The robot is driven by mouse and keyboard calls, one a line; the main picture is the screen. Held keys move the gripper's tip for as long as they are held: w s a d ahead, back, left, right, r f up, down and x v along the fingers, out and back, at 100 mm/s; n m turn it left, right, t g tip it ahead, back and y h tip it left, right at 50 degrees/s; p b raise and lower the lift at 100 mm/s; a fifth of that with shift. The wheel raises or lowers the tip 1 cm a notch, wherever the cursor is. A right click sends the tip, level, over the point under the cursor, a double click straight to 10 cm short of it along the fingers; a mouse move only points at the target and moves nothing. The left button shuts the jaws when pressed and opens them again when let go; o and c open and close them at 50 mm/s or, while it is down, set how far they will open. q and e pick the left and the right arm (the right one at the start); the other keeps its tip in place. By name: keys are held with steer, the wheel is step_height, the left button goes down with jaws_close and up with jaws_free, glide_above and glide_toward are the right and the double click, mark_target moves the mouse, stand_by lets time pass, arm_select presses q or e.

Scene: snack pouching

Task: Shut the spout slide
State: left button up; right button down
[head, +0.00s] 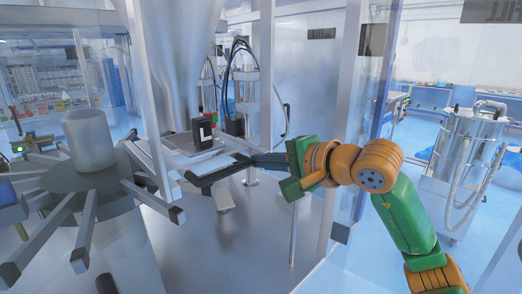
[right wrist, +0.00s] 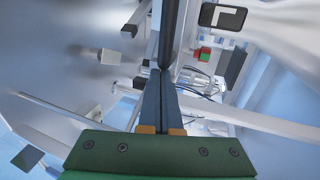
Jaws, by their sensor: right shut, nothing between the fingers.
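I cannot tell for sure which part is the slide. My right gripper (head: 240,161) is shut and empty, its fingers pointing left, below and right of the block and apart from it. A black bar (head: 215,174) lies just beyond the fingertips and also shows in the right wrist view (right wrist: 172,30); whether they touch is unclear. My left gripper is not in view.
A rotary carousel (head: 75,182) with several radial arms and a grey cylinder (head: 88,140) fills the left. Steel posts (head: 263,75) and a clear panel (head: 372,110) frame the machine. A wheeled steel tank (head: 465,145) stands at right.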

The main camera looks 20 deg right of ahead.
steer(key=shift+w+a+f, duration=0.1)
steer(key=shift+w+a, duration=0.1)
steer(key=shift+w, duration=0.2)
steer(key=shift+w+a+p, duration=0.25)
steer(key=shift+w+p, duration=0.2)
steer(key=shift+w, duration=0.25)
